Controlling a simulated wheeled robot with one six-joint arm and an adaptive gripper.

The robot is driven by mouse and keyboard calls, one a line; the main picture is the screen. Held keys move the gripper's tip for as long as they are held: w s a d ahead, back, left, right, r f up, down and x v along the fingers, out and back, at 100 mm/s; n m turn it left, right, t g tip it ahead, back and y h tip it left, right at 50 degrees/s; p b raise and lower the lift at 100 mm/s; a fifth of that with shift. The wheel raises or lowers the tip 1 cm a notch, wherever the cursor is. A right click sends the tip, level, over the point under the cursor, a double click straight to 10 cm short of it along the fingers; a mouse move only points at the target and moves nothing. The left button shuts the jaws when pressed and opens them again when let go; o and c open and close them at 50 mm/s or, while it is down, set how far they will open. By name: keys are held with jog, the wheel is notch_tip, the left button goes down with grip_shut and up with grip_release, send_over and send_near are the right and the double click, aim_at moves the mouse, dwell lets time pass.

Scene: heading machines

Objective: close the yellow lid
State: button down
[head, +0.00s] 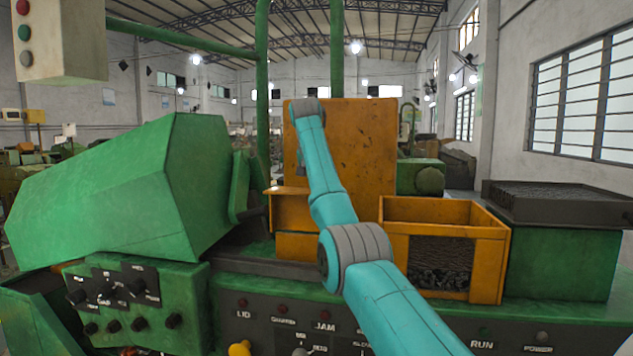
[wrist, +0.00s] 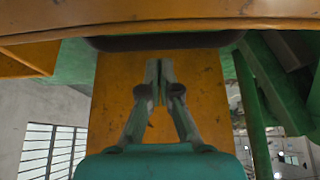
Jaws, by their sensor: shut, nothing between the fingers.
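The yellow lid (head: 362,150) is a worn orange-yellow panel standing upright, open, behind the yellow box parts in the head view. My teal arm crosses in front of its left side, and the arm's far end is near the lid's upper left edge. My gripper is not clear in the head view. In the wrist view my gripper (wrist: 160,65) is shut and empty, with a broad yellow surface (wrist: 205,95) filling the space behind the fingers. I cannot tell whether the fingers touch it. A yellow edge (wrist: 160,27) runs across the top of that view.
An open yellow bin (head: 490,260) with dark small parts stands right of my arm. A green slanted housing (head: 120,190) is at left, above a knob panel (head: 135,305). A dark tray (head: 560,205) sits on a green block at right. Green posts (head: 262,90) rise behind.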

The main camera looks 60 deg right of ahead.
jog(key=shift+s+a+f, duration=0.15)
jog(key=shift+s+a, duration=0.15)
jog(key=shift+a, duration=0.45)
